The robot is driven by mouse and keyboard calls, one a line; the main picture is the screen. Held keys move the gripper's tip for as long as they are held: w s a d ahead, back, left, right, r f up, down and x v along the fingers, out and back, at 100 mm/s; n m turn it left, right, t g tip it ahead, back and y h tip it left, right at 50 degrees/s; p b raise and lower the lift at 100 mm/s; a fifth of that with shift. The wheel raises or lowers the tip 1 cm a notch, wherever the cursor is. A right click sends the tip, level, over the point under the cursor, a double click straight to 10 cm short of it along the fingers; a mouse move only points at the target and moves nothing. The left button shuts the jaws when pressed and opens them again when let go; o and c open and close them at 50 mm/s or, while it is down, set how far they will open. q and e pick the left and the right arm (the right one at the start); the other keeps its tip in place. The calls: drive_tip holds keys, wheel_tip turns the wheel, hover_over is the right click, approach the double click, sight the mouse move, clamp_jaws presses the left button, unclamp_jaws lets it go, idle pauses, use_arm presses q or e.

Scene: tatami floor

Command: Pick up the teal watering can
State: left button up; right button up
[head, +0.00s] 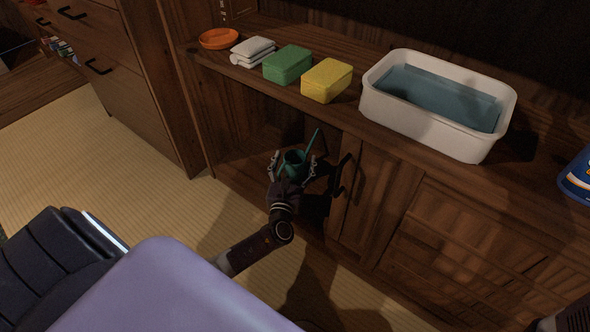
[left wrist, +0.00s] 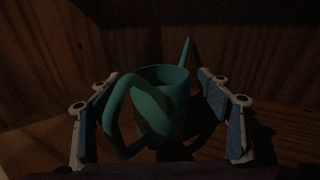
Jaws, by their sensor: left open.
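The teal watering can (head: 296,163) stands upright inside the open lower compartment of the wooden cabinet. In the left wrist view the can (left wrist: 165,98) shows its handle toward me and its thin spout pointing up and away to the right. My left gripper (head: 292,168) reaches into the compartment and is open. In the left wrist view its padded fingers (left wrist: 165,115) stand on either side of the can, with gaps between them and its body. The can's base is partly hidden in shadow. My right gripper does not show clearly; only a dark piece shows at the bottom right corner.
The cabinet top (head: 350,120) holds an orange dish (head: 219,39), folded white cloths (head: 253,51), a green box (head: 288,64), a yellow box (head: 327,80) and a white basin (head: 425,122) of water. A blue bottle (head: 577,178) stands at the right. A cabinet door (head: 364,198) is beside my left gripper.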

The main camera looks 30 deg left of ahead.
use_arm(q)
drive_tip(key=shift+w+a, duration=0.1)
drive_tip(key=shift+w, duration=0.15)
drive_tip(key=shift+c, duration=0.6)
drive_tip(key=c, duration=1.4)
drive_tip(key=shift+r, duration=0.1)
